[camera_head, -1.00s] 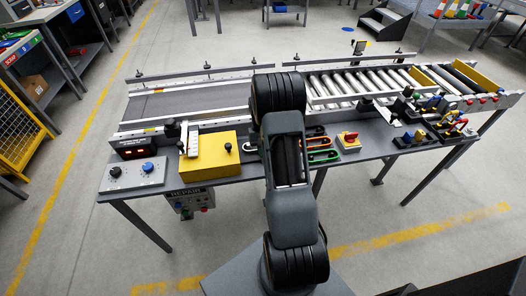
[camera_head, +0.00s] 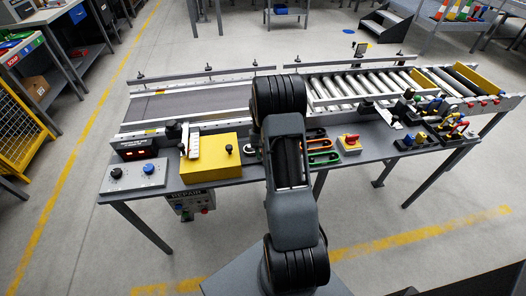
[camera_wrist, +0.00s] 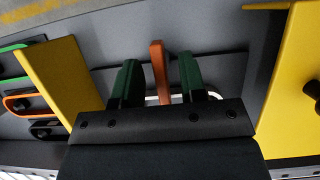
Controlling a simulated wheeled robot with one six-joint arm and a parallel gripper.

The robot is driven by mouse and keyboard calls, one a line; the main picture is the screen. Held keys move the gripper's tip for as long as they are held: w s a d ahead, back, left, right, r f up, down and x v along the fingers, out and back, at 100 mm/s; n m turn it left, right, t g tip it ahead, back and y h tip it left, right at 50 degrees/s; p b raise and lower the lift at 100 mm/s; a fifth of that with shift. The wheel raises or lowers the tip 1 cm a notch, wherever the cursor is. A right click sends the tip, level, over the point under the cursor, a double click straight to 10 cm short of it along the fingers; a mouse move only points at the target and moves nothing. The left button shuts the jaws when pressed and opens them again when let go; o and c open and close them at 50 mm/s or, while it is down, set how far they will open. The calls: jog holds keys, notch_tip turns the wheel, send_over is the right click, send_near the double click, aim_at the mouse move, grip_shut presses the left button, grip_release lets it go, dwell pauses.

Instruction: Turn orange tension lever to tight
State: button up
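The orange lever (camera_wrist: 159,70) stands upright in the wrist view, in front of a grey panel, between the two dark green fingers of my gripper (camera_wrist: 159,82). The fingers are spread, with a gap showing on each side of the lever, so my gripper is open around it and not clamped. The lever's lower end is hidden behind the gripper body. In the head view my own arm hides both the lever and my gripper. I cannot read any tight mark.
In the wrist view a yellow plate (camera_wrist: 58,80) stands left of the gripper and a yellow box (camera_wrist: 296,85) with a black knob stands right. Green, orange and black loops lie at far left. The head view shows a conveyor (camera_head: 185,103) behind, and a red knob switch (camera_head: 350,141).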

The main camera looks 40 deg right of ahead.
jog(key=v, duration=1.4)
jog(key=shift+f, duration=0.1)
jog(key=s+a+r+n+t+p, duration=0.2)
jog(key=s+a+r, duration=0.3)
jog(key=s+a, duration=0.4)
jog(key=s+a+r+n+t+h+p, duration=0.1)
jog(key=s+a+r+n+t+p, duration=0.1)
jog(key=s+a+r+t, duration=0.3)
jog(key=s+a+r+n, duration=0.1)
jog(key=s+a, duration=0.3)
jog(key=a, duration=0.4)
jog(key=shift+a+t+h, duration=0.3)
jog(key=shift+a, duration=0.05)
